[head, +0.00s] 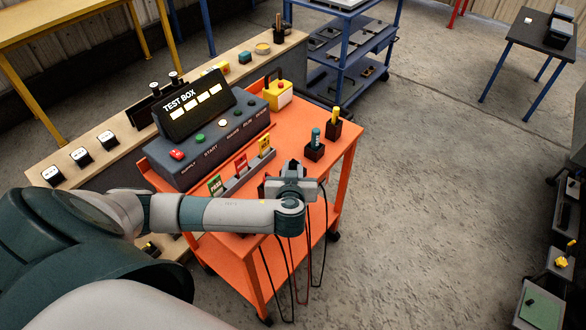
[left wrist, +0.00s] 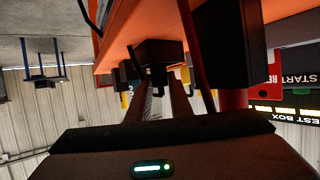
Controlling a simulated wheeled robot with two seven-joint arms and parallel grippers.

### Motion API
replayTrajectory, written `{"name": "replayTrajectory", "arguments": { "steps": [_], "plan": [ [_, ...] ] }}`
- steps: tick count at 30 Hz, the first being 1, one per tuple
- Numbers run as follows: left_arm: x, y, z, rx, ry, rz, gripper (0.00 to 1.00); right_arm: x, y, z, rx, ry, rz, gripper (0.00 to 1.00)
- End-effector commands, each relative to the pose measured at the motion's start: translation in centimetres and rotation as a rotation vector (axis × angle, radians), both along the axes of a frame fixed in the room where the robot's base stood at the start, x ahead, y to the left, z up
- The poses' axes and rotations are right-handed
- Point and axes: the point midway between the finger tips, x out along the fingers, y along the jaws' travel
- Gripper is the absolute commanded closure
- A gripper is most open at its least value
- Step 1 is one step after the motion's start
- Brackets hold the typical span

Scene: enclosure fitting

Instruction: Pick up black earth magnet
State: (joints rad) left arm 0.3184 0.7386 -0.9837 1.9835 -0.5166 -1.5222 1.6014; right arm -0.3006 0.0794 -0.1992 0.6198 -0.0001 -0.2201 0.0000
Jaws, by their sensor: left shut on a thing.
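My left gripper (head: 292,172) is over the right front part of the orange cart (head: 345,160). In the left wrist view its two fingers (left wrist: 160,98) reach up the picture and close on a small black block with a short stem, which I take for the black earth magnet (left wrist: 158,50). The block is close to the orange cart surface; I cannot tell whether it touches. In the head view the gripper hides it. A larger dark block (left wrist: 228,45) with a red lead stands beside it in the wrist view. My right gripper does not show.
The grey test box (head: 205,140) stands behind the gripper, with green, red and yellow tags (head: 240,164) in a rack before it. Two dark holders (head: 314,150) with teal and yellow tools stand close by. Dark and red leads (head: 310,245) hang over the cart's front edge.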

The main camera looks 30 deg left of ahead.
Motion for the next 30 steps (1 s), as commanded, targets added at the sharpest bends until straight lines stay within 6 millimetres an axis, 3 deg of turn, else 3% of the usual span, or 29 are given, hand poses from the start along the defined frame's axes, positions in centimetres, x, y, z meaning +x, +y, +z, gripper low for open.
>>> {"name": "replayTrajectory", "arguments": {
  "steps": [7, 12, 21, 30],
  "plan": [
    [0.0, 0.0, 1.4, -0.003, -0.003, 0.002, 1.00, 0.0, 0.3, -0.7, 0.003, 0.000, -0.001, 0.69],
    [0.0, 0.0, 3.9, -0.004, -0.005, 0.000, 1.00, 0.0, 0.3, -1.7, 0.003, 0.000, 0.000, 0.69],
    [-1.2, -5.8, 7.1, -0.009, -0.004, -0.002, 1.00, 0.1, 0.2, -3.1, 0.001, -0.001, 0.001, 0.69],
    [-2.1, -9.8, 9.9, -0.005, -0.003, -0.001, 1.00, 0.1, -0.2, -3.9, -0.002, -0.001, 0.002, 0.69]
  ]
}}
